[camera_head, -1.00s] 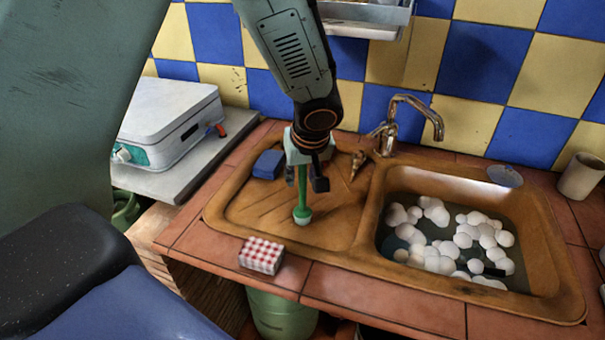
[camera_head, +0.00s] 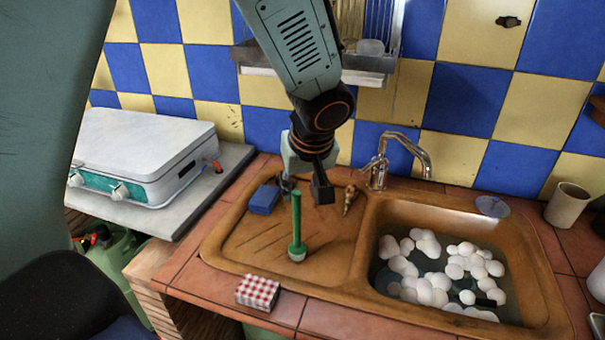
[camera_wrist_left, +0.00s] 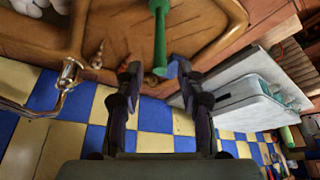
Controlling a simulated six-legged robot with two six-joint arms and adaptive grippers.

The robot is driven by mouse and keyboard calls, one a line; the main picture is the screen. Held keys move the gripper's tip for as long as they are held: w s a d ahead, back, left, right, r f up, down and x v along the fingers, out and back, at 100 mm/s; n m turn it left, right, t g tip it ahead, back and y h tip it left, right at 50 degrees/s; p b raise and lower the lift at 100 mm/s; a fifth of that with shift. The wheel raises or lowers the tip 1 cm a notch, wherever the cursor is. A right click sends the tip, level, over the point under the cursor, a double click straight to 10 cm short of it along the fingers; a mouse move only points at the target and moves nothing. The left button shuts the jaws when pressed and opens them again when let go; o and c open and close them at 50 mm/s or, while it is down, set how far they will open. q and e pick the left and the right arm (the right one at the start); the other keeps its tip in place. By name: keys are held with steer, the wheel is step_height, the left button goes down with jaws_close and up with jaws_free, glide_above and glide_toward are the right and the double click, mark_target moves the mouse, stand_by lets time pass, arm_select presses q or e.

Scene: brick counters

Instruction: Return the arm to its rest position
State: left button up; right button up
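My left gripper (camera_head: 306,188) hangs above the brown drainboard (camera_head: 250,235) at the left of the sink. A green-handled brush (camera_head: 297,225) stands upright on the drainboard, pale head down, just below and in front of the fingers. Its handle shows beyond the fingertips in the left wrist view (camera_wrist_left: 160,35). My right gripper is not in view.
A blue sponge (camera_head: 264,199) lies behind the brush. A red-checked box (camera_head: 257,292) sits on the tiled front edge. The basin (camera_head: 535,265) holds water and white foam, with a tap (camera_head: 378,172) behind. A dish rack (camera_head: 370,62) hangs above; a white stove (camera_head: 140,145) stands left.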

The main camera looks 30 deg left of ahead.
arm_select(q)
steer(key=shift+v, duration=0.75)
steer(key=shift+r, duration=0.15)
steer(key=shift+w, duration=0.1)
